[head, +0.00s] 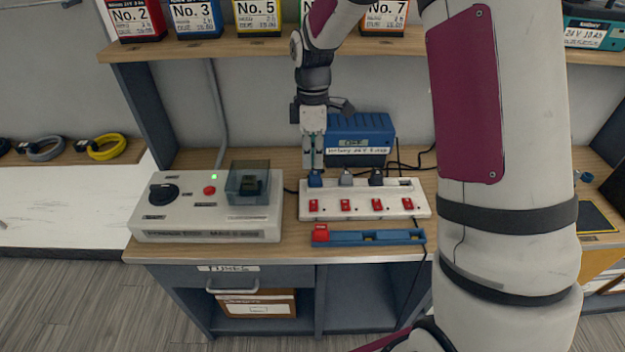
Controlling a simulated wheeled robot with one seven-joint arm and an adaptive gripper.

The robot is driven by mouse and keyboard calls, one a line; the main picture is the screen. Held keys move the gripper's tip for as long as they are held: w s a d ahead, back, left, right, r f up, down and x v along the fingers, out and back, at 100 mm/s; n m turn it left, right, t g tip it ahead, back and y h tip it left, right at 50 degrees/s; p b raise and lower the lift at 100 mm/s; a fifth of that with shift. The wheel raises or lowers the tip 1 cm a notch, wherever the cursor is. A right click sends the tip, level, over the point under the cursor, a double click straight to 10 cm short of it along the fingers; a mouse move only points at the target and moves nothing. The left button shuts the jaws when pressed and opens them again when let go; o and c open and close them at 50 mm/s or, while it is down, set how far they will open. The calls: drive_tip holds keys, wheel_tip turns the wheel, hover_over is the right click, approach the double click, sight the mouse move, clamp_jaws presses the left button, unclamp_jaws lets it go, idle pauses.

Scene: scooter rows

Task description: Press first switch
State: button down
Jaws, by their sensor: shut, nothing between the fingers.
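A white power strip (365,213) lies on the wooden bench with several red switches along its front side. The first switch from the left (313,205) sits in front of a blue plug (315,179). My gripper (312,165) points down above and behind the left end of the strip, close over the blue plug. It is shut and empty. Whether its tips touch the plug I cannot tell. The first switch is in clear view, apart from the fingers.
A grey plug (346,178) and a black plug (376,178) stand in the strip. A blue charger (360,138) stands behind. A grey control box (208,207) is at left. A blue rail (375,237) with a red end lies in front. Battery boxes line the shelf above.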

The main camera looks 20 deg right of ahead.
sight(313, 206)
drive_tip(key=f, duration=0.4)
drive_tip(key=s+f, duration=0.1)
drive_tip(key=f, duration=0.3)
drive_tip(key=f+p, duration=0.1)
drive_tip(key=f, duration=0.4)
drive_tip(key=shift+s+a, duration=0.25)
drive_tip(key=shift+s, duration=0.05)
drive_tip(key=shift+f, duration=0.1)
drive_tip(key=shift+s+f, duration=0.15)
drive_tip(key=shift+f, duration=0.25)
drive_tip(key=shift+w+d+r+b, duration=0.1)
drive_tip(key=shift+w+r+b, duration=0.1)
drive_tip(key=shift+w, duration=0.2)
drive_tip(key=shift+w+d+r+b, duration=0.1)
drive_tip(key=shift+w+r+b, duration=0.1)
drive_tip(key=shift+w, duration=0.15)
